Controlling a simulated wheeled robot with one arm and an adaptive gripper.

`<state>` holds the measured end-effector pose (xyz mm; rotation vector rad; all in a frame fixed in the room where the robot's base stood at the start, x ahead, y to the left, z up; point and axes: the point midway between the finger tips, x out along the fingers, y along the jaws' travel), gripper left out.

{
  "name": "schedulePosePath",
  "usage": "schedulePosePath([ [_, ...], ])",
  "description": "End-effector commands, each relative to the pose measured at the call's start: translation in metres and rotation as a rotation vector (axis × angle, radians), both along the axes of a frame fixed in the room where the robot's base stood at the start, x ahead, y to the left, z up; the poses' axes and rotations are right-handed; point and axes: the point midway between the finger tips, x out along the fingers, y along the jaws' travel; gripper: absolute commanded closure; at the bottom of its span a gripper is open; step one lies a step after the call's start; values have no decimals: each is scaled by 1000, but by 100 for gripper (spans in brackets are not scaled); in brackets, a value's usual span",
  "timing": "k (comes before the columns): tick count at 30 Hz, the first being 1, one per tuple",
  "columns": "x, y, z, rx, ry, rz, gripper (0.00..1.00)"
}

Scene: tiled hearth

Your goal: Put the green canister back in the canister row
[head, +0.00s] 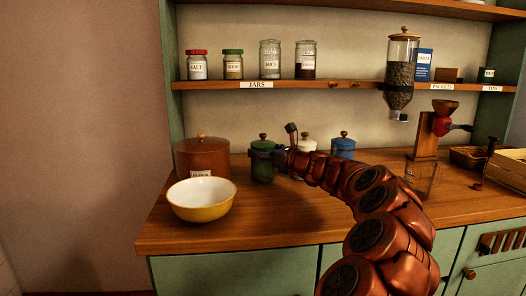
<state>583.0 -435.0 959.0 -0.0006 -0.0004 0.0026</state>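The green canister (262,169) with a dark knobbed lid stands upright at the back of the wooden counter, or very close above it; its base contact is too small to tell. My gripper (265,154) reaches it from the right. Its dark fingers lie close around the canister's upper body and look shut on it. To the left is a large brown canister (202,155) with a label. To the right are a white canister (309,145), partly hidden by my arm, and a blue canister (343,147). A gap separates the brown and green canisters.
A yellow bowl (201,205) stands in front of the brown canister. Above is a shelf (320,86) with labelled jars and a dispenser (399,78). The front middle counter is clear.

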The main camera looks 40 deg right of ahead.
Motion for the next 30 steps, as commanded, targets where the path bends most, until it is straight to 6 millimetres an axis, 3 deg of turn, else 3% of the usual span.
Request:
schedulePosePath([
  [8, -1, 0, 3, 0, 0, -1, 12],
  [21, -73, -2, 4, 1, -1, -4, 12],
  [30, -110, -1, 3, 0, 0, -3, 12],
])
